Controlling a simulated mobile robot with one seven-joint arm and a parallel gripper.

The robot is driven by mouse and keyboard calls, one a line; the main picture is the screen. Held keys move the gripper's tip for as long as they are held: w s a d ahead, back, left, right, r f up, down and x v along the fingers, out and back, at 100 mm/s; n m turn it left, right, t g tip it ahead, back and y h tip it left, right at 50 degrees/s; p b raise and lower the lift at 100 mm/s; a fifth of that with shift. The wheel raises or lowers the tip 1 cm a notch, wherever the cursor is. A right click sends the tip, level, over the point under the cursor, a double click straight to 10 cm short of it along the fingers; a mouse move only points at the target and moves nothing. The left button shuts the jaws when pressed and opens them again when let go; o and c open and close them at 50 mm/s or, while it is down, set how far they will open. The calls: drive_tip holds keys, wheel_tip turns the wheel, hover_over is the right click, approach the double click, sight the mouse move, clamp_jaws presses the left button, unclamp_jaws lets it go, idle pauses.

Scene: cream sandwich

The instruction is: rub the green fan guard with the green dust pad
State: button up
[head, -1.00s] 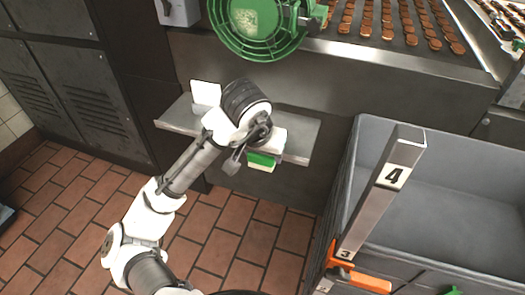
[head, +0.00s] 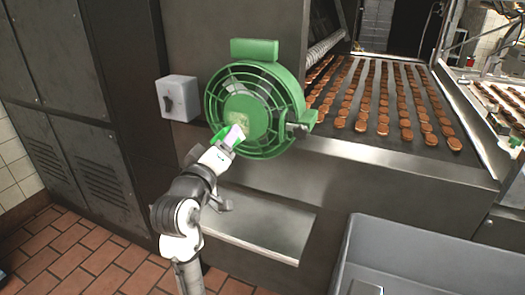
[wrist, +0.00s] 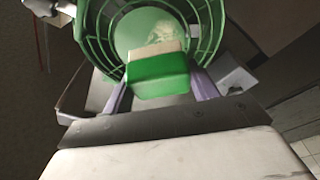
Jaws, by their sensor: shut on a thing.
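The green fan guard (head: 211,101) is a round ribbed cage with a solid disc at its middle, mounted upright on the machine's side. A pale dusty patch (wrist: 165,31) shows on the disc in the wrist view. My gripper (wrist: 159,88) is shut on the green dust pad (wrist: 158,72), a green block with a cream front layer, one finger on each side. In the head view, my gripper (head: 225,143) and the pad (head: 220,135) are at the guard's lower left front. The pad overlaps the disc's lower edge; I cannot tell whether it touches.
A metal shelf (head: 265,225) juts out below the guard. A grey switch box (head: 178,98) is on the wall to the left. A conveyor (head: 350,140) with rows of brown biscuits runs at the right. A grey bin (head: 410,240) stands at the lower right.

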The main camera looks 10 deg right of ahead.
drive_tip(key=shift+w+a+f+n+t+y+p, duration=0.15)
drive_tip(key=shift+w+n+t+y, duration=0.3)
drive_tip(key=shift+w, duration=0.5)
drive_tip(key=shift+w+a+f+n+t+y+p, duration=0.15)
drive_tip(key=shift+w+n+t+y, duration=0.3)
drive_tip(key=shift+w, duration=0.55)
drive_tip(key=shift+w+a+f+n+t+y+p, duration=0.1)
drive_tip(key=shift+w+a+n+t+y+p, duration=0.25)
drive_tip(key=shift+w, duration=0.6)
drive_tip(key=shift+w+d, duration=0.7)
drive_tip(key=shift+w, duration=0.1)
drive_tip(key=shift+d, duration=0.1)
drive_tip(key=shift+s+d+r+p, duration=0.1)
drive_tip(key=shift+s+d+p, duration=0.3)
drive_tip(key=shift+s+d, duration=0.3)
drive_tip(key=shift+s+d+p, duration=0.4)
drive_tip(key=shift+s+d, duration=0.05)
drive_tip(key=shift+d, duration=0.4)
drive_tip(key=shift+w+a+b, duration=0.6)
drive_tip(key=shift+w+a, duration=0.7)
drive_tip(key=shift+a, duration=0.25)
